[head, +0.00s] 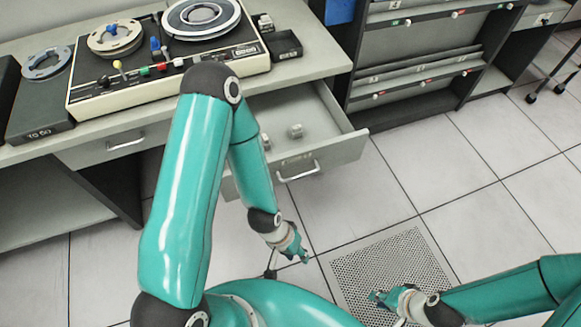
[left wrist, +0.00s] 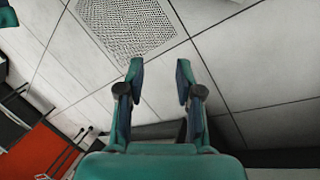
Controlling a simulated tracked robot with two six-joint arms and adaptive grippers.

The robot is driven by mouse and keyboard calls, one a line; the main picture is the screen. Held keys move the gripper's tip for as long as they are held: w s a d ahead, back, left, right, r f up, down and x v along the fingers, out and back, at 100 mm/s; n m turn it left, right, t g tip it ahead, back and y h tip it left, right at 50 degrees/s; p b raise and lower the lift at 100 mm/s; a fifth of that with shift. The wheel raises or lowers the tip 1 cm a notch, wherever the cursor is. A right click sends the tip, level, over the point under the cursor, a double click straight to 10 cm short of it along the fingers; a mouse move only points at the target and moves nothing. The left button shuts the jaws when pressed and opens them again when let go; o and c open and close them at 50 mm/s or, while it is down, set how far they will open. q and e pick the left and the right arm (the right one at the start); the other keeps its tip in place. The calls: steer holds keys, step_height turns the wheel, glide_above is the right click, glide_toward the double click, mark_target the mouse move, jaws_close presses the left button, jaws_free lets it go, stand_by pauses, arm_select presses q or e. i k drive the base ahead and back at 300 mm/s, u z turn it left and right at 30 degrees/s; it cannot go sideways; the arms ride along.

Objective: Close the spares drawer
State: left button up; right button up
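A grey drawer under the desk (head: 339,153) is pulled out. Its front panel has a metal handle (head: 298,173) and a small label too small to read. A few small pale items (head: 296,131) lie inside it; my left arm hides its left part. My left gripper (head: 303,257) is below and in front of the drawer front, apart from the handle. In the left wrist view its two fingers (left wrist: 160,72) are spread with nothing between them. My right gripper (head: 376,298) is over the floor grate, away from the drawer; its fingers are too small to judge.
A tape machine (head: 165,75) and a small black tray (head: 285,46) stand on the desk. Another drawer (head: 110,147) at the left is shut. A dark rack (head: 420,60) stands right of the open drawer. The tiled floor around the perforated grate (head: 385,262) is clear.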

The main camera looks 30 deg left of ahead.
mark_target(329, 140)
steer(key=u, duration=0.9)
steer(key=k, duration=1.5)
steer(key=z, duration=0.4)
steer(key=i, duration=1)
